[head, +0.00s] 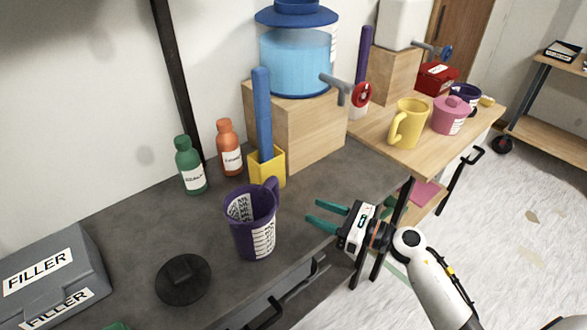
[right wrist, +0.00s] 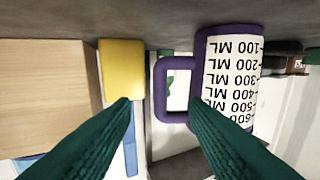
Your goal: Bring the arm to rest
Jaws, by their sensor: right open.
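My right gripper (head: 328,217) is open, with two green fingers and nothing between them. In the head view it is at the front edge of the dark counter, to the right of the purple measuring cup (head: 254,228) and apart from it. In the right wrist view the fingers (right wrist: 165,115) spread apart, with the purple cup (right wrist: 232,75) beyond the right finger and the yellow holder (right wrist: 122,68) beyond the left one. The rest of my right arm reaches in from the lower right. My left gripper is not in view.
The dark counter (head: 130,235) also bears a grey FILLER box (head: 50,270), a black disc (head: 184,280), green (head: 190,165) and orange (head: 229,148) bottles, and a blue water dispenser (head: 295,60) on a wooden block. A yellow mug (head: 408,122) and pink pot (head: 450,116) stand on the wooden table.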

